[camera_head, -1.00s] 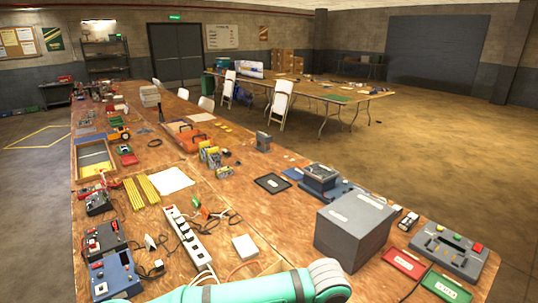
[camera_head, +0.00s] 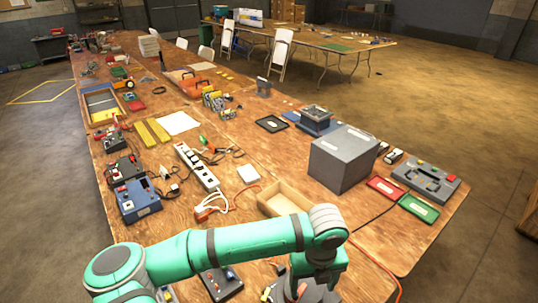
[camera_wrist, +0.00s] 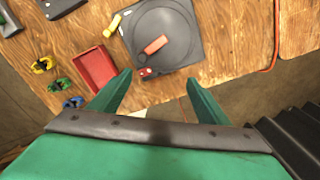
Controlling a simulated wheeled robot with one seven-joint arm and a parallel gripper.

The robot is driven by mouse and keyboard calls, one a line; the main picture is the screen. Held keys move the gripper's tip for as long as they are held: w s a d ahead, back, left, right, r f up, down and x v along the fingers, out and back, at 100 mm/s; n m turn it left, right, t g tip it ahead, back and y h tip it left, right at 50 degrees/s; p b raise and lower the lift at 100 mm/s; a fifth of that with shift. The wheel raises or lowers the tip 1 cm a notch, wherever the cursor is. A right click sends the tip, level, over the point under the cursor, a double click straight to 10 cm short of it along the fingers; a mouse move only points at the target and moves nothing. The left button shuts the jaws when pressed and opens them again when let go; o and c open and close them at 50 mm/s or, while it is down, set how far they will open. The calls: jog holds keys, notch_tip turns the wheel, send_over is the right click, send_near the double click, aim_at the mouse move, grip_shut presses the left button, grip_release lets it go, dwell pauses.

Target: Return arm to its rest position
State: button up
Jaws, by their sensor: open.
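My arm (camera_head: 230,242) is teal and grey and reaches from the lower left across the near end of the wooden workbench in the head view. Its wrist bends downward at the right. My gripper (camera_wrist: 159,80) shows in the wrist view with its two teal fingers spread apart and nothing between them. A dark grey round-topped device (camera_wrist: 162,35) with an orange-red bar lies on the bench just ahead of the fingertips. In the head view the fingers are mostly hidden behind the wrist and the picture's lower edge.
A wooden box (camera_head: 286,200) and a grey block (camera_head: 343,158) stand beyond my wrist. A white power strip (camera_head: 197,167) lies farther left. In the wrist view a red tray (camera_wrist: 96,68) is left of the fingers, and an orange cable (camera_wrist: 275,36) is at right.

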jog(key=s+d+r+n+t+h, duration=0.1)
jog(key=d+r+n+h, duration=0.2)
jog(key=d, duration=0.8)
jog(key=d+r+h, duration=0.3)
jog(key=d+h, duration=0.3)
jog(key=d, duration=0.5)
jog(key=w+d+r+n+t+h, duration=0.1)
jog(key=d+r+n+t+h, duration=0.1)
jog(key=r+n+t+h, duration=0.3)
jog(key=w+d+r+n+t+h, duration=0.2)
jog(key=d+r+n, duration=0.1)
jog(key=r+n, duration=0.35)
jog(key=s+a+f+n+t+y, duration=0.2)
jog(key=a+f+n+t+y, duration=0.3)
jog(key=a+f+n, duration=0.4)
jog(key=s+a+f+n+t+y, duration=0.2)
jog(key=a+f+n+t+y, duration=0.3)
jog(key=a+n, duration=0.5)
jog(key=s+a+f+g+y, duration=0.1)
jog(key=s+a+f+y, duration=0.2)
jog(key=s+a, duration=0.6)
jog(key=s+a+f+g+y, duration=0.1)
jog(key=s+a+f+y, duration=0.2)
jog(key=s+a+f, duration=0.3)
jog(key=s+a+n, duration=0.1)
jog(key=s+a, duration=0.3)
jog(key=s, duration=0.5)
jog(key=shift+a+g, duration=0.25)
jog(key=shift+g, duration=0.05)
